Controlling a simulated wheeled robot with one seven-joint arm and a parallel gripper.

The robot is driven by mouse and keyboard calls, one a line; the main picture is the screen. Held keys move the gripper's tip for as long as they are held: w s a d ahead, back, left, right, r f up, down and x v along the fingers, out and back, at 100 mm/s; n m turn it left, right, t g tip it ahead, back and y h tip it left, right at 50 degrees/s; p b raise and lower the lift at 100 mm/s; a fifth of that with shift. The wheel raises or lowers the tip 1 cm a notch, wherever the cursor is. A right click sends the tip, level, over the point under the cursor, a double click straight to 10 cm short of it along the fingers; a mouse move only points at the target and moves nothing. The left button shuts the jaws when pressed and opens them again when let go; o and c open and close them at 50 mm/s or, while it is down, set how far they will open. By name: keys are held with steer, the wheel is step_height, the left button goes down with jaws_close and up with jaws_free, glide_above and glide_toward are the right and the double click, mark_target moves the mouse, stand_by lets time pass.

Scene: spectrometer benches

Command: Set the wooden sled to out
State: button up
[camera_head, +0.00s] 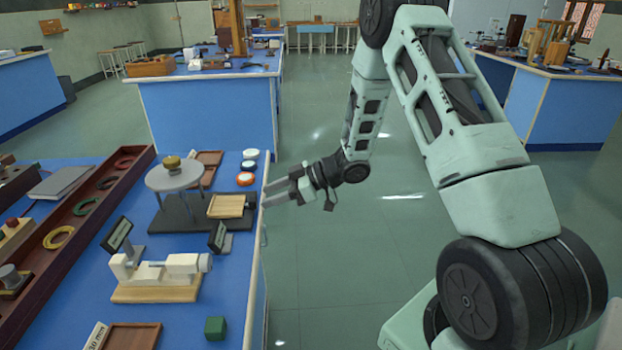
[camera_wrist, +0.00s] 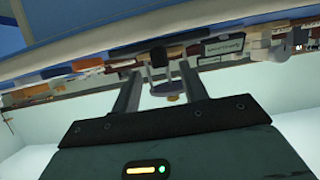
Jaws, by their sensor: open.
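A small brass-coloured piece (camera_head: 171,162) sits on the disc. My gripper (camera_head: 266,194) is open and empty at the bench's right edge, to the right of the sled and apart from it, with its fingers pointing left. In the wrist view my gripper (camera_wrist: 159,70) shows two parted fingers, with the disc (camera_wrist: 168,87) between them farther off. I cannot make out the sled clearly there.
A white device on a wooden board (camera_head: 158,292), small dark signs (camera_head: 217,237) and a green cube (camera_head: 215,328) stand in front of the base. Round pots (camera_head: 246,179) stand behind the sled. A long brown tray (camera_head: 75,240) lies left. Floor right of the bench is clear.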

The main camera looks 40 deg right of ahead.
steer(key=v, duration=1.4)
